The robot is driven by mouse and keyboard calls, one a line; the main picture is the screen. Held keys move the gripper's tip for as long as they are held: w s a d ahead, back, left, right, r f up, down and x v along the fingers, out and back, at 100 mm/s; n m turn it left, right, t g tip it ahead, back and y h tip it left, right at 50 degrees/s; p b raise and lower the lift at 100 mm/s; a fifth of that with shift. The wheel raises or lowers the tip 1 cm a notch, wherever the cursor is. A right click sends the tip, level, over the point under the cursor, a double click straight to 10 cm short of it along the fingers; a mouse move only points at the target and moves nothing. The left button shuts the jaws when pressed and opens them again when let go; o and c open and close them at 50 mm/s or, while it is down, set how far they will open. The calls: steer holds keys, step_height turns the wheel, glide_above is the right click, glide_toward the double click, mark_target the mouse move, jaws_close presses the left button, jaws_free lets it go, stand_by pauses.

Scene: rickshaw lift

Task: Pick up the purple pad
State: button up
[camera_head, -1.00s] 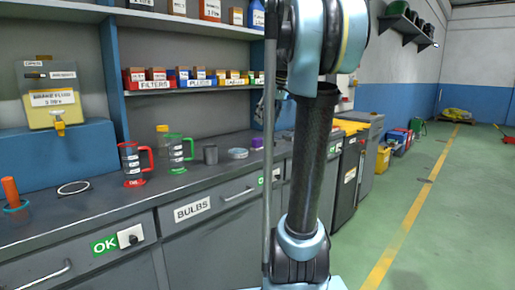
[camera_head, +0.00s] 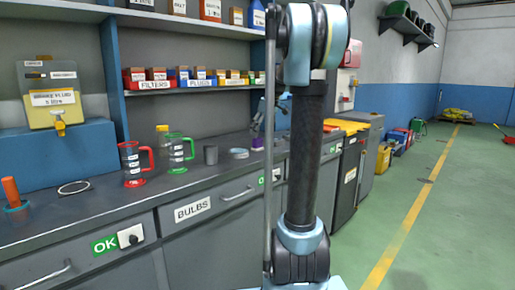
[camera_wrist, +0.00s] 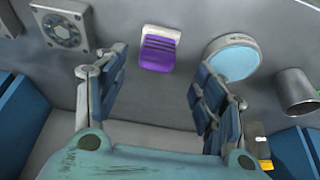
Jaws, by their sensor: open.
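The purple pad (camera_wrist: 158,50) lies on the grey bench top in the wrist view, with a pale strip along one edge. In the head view a small purple bit of the pad (camera_head: 257,143) shows on the counter, partly covered by my gripper. My gripper (camera_wrist: 160,82) is open and empty, its two blue-padded fingers spread to the left and right of the pad's line. The pad sits just beyond the fingertips, roughly centred between them. In the head view my gripper (camera_head: 259,122) is above the counter near the pad.
A round light-blue-topped disc (camera_wrist: 233,58) lies right of the pad, with a grey metal cup (camera_wrist: 297,90) farther right. A grey plate with a dial (camera_wrist: 62,28) is at left. Red (camera_head: 133,164) and green (camera_head: 178,153) jugs stand on the counter (camera_head: 100,205).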

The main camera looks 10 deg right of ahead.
mark_target(258, 138)
steer(key=shift+w+x, duration=0.15)
steer(key=shift+x, duration=1.5)
steer(key=shift+w+x, duration=0.2)
steer(key=shift+x, duration=1.45)
steer(key=shift+d+r, duration=0.1)
steer(key=c, duration=1.1)
